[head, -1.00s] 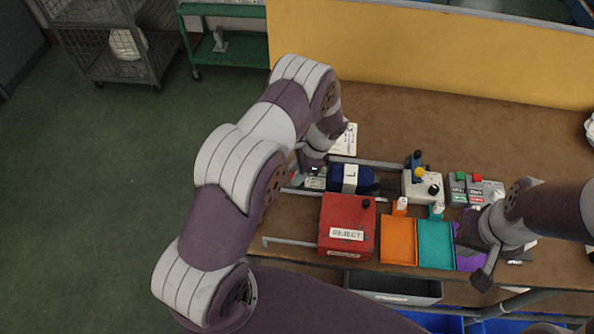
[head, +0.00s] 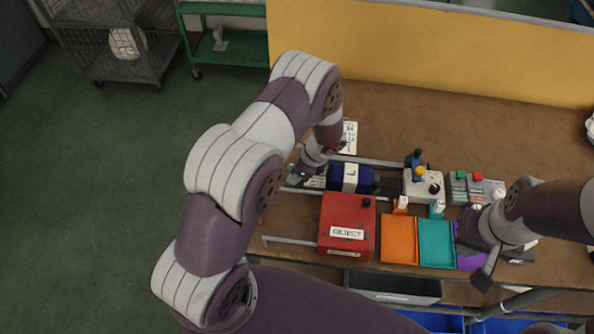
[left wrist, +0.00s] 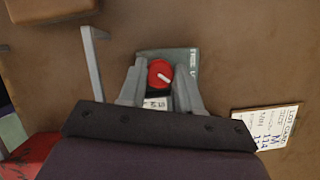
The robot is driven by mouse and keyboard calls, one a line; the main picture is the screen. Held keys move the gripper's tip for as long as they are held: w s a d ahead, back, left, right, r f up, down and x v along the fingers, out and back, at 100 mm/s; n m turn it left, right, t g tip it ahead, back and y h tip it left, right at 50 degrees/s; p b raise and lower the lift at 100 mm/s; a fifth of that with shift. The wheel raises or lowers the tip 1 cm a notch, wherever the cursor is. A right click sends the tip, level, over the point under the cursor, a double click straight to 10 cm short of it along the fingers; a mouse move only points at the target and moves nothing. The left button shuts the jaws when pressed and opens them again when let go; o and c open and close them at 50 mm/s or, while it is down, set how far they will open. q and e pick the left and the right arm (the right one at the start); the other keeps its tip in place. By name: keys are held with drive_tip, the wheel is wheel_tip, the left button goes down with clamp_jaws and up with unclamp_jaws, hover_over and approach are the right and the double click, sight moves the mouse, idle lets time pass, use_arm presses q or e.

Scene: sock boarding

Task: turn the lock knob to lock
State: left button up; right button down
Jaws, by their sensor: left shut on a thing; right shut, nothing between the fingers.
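The red lock knob (left wrist: 160,72) with a white pointer line sits on a grey plate (left wrist: 181,57) in the left wrist view. The pointer slants toward the lower right of that view. The plate's visible lettering seems to read FREE, with more text partly hidden. My left gripper (left wrist: 159,84) is shut on the knob, one finger on each side. In the head view my left gripper (head: 306,172) is at the left end of the rail frame, and the knob is hidden there. My right gripper (head: 484,276) is shut and empty at the table's front right.
A dark blue form with a white L label (head: 350,178) lies right of my left gripper. A red REJECT box (head: 346,240), orange tray (head: 399,242) and teal tray (head: 436,245) line the front. A lot card (left wrist: 268,126) lies nearby.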

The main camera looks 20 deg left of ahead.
use_arm(q)
drive_tip(key=shift+m, duration=0.5)
drive_tip(key=o, duration=1)
drive_tip(key=shift+o, duration=0.2)
drive_tip(key=shift+r, duration=0.1)
drive_tip(key=v, duration=1.2)
drive_tip(key=shift+s+d+r+b, duration=0.15)
drive_tip(key=shift+s+r+b, duration=0.15)
drive_tip(key=shift+b, duration=0.1)
